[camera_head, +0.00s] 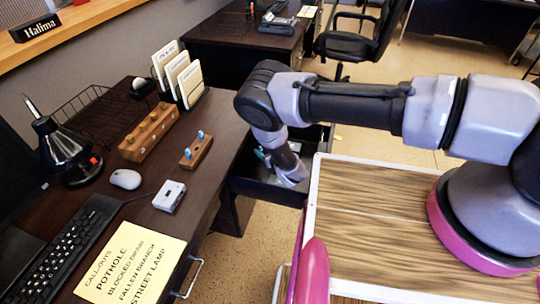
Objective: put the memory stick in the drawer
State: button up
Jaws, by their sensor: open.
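The dark drawer (262,188) is pulled open at the right side of the desk. My gripper (288,180) points down over the drawer, its tips low at or inside the opening. It is open, but its fingertips are small and partly hidden by my wrist. A small teal shape shows just left of my wrist; I cannot tell whether it is a loose object or part of the gripper. Two small blue-topped pieces stand in a small wooden holder (196,152) on the desk. I cannot tell for sure which thing is the memory stick.
The desk also holds a wooden block with yellow pegs (149,131), a mouse (125,179), a small white box (169,196), a keyboard (62,248), a yellow sign (130,265), a lamp (66,148) and a card rack (180,75). A black chair (350,45) stands behind.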

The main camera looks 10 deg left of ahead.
jog(key=v, duration=1)
jog(key=shift+s, duration=0.15)
jog(key=shift+d+r, duration=0.15)
